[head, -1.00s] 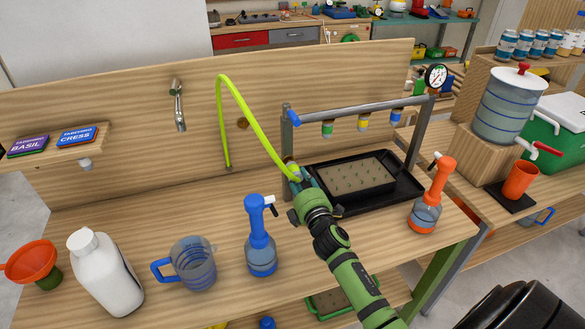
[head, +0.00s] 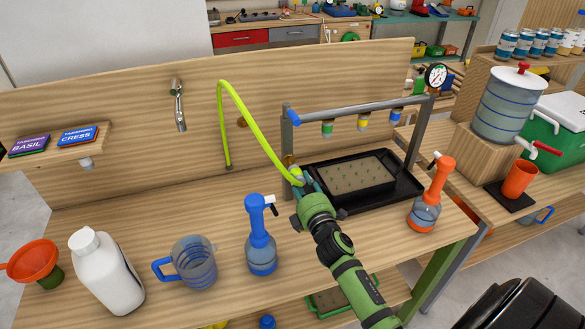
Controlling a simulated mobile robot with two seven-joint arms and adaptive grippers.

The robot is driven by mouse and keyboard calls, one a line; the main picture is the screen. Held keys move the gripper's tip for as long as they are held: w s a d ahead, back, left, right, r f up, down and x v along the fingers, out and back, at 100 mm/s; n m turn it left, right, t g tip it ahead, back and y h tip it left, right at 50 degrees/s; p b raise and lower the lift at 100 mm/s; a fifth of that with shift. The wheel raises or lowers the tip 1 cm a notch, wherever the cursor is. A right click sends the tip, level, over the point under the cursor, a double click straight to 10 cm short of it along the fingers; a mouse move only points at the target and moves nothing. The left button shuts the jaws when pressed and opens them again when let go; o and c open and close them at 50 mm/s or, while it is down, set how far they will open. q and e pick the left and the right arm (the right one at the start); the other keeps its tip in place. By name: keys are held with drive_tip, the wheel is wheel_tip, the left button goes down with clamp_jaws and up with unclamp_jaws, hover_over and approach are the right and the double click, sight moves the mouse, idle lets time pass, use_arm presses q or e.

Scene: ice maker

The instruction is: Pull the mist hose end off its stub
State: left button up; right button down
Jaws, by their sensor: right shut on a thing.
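The mist hose (head: 248,122) is a bright yellow-green tube. It rises from the bench by the back panel, arches over and comes down to its end at my right gripper (head: 304,182). My right gripper is shut on the hose end, beside the left post of the grey mist frame (head: 366,109). The fingers and the post hide the stub, so I cannot tell whether the hose end still touches it. My left gripper is not in view.
A black tray (head: 405,189) with a seedling block stands right of my gripper. A blue spray bottle (head: 260,240), a clear jug (head: 194,263) and a white bottle (head: 104,272) stand at left. An orange spray bottle (head: 427,212) stands at right.

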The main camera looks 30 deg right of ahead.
drive_tip(key=shift+p+v, duration=0.35)
drive_tip(key=shift+v, duration=1.65)
